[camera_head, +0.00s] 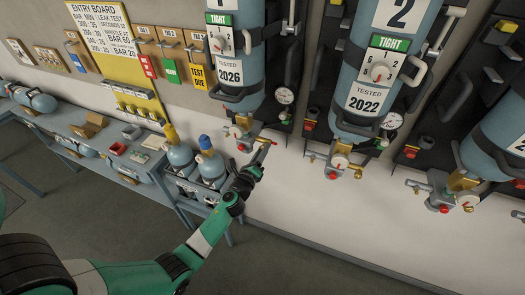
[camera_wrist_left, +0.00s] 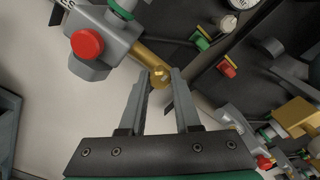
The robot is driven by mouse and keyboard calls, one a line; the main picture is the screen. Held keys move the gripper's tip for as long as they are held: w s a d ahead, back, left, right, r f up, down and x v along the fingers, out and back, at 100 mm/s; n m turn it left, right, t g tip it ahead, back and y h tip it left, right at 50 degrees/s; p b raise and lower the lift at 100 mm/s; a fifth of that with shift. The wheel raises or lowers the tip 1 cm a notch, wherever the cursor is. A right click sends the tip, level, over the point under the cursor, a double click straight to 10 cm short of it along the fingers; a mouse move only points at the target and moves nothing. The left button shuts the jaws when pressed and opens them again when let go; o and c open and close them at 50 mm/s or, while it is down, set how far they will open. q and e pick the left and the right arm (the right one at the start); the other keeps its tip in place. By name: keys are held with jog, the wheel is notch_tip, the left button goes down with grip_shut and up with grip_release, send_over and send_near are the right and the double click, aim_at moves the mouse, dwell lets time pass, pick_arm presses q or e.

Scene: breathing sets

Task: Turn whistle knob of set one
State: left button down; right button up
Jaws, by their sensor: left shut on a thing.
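Set one is the leftmost blue cylinder (camera_head: 236,50) on the wall, with a green TIGHT plate and a TESTED 2026 label. Its valve block (camera_head: 243,132) with a red knob hangs below it. My left gripper (camera_head: 266,150) reaches up from below to the right side of this valve. In the left wrist view, the gripper (camera_wrist_left: 160,82) has its fingertips on either side of the brass whistle knob (camera_wrist_left: 160,75), shut on its end. The brass stem runs up left to the grey valve body (camera_wrist_left: 110,38) with a red knob (camera_wrist_left: 87,43). My right gripper is not in view.
Small blue cylinders (camera_head: 210,165) stand in a rack at lower left. A grey workbench (camera_head: 100,150) lines the left wall. Open floor (camera_head: 120,215) lies below.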

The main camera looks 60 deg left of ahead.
pick_arm(q)
jog(key=shift+n, duration=0.4)
jog(key=shift+n+b, duration=3.7)
jog(key=shift+n, duration=4.8)
jog(key=c, duration=0.6)
grip_release()
